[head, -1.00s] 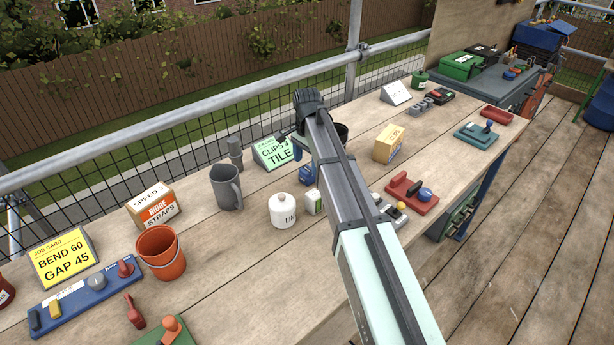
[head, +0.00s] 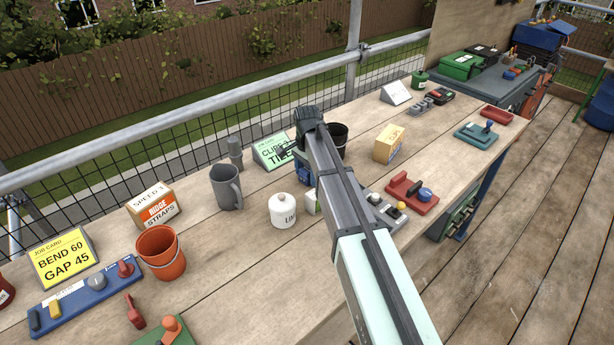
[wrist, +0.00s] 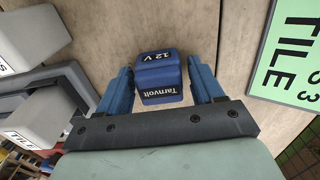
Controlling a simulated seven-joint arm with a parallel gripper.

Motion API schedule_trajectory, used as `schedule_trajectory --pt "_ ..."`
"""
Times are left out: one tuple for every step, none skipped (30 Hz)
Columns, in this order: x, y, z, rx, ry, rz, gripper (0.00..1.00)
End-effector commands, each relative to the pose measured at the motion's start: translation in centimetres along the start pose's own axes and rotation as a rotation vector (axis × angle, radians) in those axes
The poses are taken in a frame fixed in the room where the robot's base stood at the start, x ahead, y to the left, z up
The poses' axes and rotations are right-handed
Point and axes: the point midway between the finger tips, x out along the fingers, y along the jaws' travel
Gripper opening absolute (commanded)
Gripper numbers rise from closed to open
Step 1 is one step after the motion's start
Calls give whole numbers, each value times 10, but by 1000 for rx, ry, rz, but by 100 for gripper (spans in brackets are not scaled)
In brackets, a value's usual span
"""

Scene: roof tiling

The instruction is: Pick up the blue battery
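My gripper (wrist: 159,67) is open, with one blue finger on each side of the battery. A small gap shows at the right finger; whether the left finger touches it I cannot tell. In the head view my gripper (head: 302,163) is low beside the green clips card, and my arm and fingers hide most of the battery.
A white lidded jar (head: 283,211), a grey mug (head: 227,187) and a dark cup (head: 338,138) are near. A grey block with knobs (head: 384,209) lies right of my arm. Bare bench shows in front of the jar.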

Motion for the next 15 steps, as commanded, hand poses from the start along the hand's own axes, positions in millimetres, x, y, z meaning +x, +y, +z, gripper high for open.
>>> schedule_trajectory --pt "0 0 0 0 0 0 62" --pt "0 0 0 0 0 0 59" --pt "0 0 0 0 0 0 55" --pt "0 0 0 0 0 0 52" --pt "0 0 0 0 0 0 49" --pt "0 0 0 0 0 0 45" --pt "0 0 0 0 0 0 42" --pt "0 0 0 0 0 0 39" --pt "0 0 0 0 0 0 36" --pt "0 0 0 0 0 0 33" --pt "0 0 0 0 0 0 30" --pt "0 0 0 0 0 0 26" --pt "0 0 0 0 0 0 23" --pt "0 0 0 0 0 0 20" --pt "0 0 0 0 0 0 16"
